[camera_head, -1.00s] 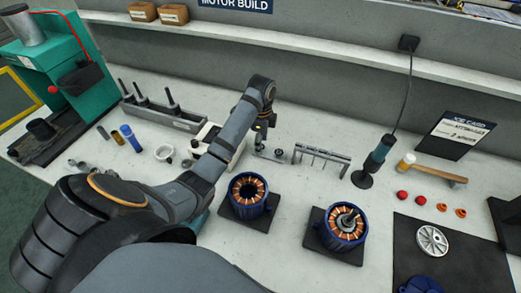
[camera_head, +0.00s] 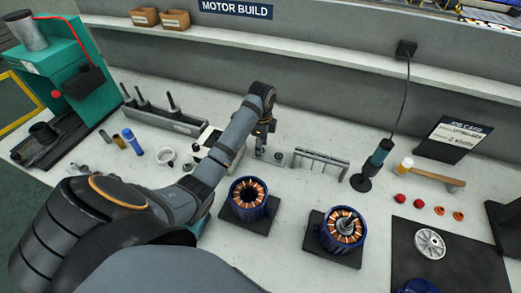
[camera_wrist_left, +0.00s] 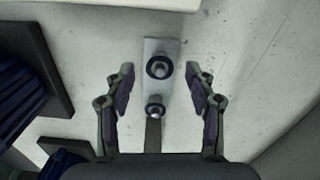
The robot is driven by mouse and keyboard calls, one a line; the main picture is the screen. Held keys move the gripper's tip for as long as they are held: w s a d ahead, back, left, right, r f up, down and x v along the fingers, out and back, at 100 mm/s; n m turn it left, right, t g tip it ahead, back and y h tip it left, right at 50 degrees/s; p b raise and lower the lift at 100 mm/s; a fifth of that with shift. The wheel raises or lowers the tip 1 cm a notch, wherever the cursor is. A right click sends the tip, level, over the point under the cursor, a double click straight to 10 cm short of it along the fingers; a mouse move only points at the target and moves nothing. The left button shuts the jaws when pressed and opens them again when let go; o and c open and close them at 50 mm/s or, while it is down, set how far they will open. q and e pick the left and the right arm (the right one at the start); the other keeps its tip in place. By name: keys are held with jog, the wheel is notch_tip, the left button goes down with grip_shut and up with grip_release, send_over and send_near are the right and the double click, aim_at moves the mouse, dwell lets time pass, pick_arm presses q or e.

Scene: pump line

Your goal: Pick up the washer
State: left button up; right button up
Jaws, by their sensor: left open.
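In the left wrist view a narrow light plate (camera_wrist_left: 160,45) carries two short posts, each with a dark ring around it. The farther, larger ring (camera_wrist_left: 158,67) looks like a washer, and a smaller ring (camera_wrist_left: 155,110) is nearer. I cannot tell for sure which one is the washer. My left gripper (camera_wrist_left: 160,77) is open and empty, with its fingers on either side of the plate, apart from the rings. In the head view my left gripper (camera_head: 262,133) is over the bench behind the left stator, partly hiding the plate. My right gripper is not in view.
A small rack (camera_head: 321,163) stands just right of my left gripper. Two blue stators with copper windings, the left (camera_head: 249,198) and the right (camera_head: 342,229), sit on dark pads in front. A white box (camera_head: 207,138) is to the left. An upright tool (camera_head: 375,162) stands further right.

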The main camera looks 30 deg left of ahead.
pick_arm(q)
jog(key=c, duration=0.8)
jog(key=shift+o, duration=0.2)
jog(key=shift+b, duration=0.3)
notch_tip(320, 180, up, 4)
jog(key=p, duration=0.3)
jog(key=s+a+r+p, duration=0.5)
jog(key=s+a+r, duration=0.2)
jog(key=s, duration=0.5)
notch_tip(320, 180, up, 3)
jog(key=shift+f, duration=0.2)
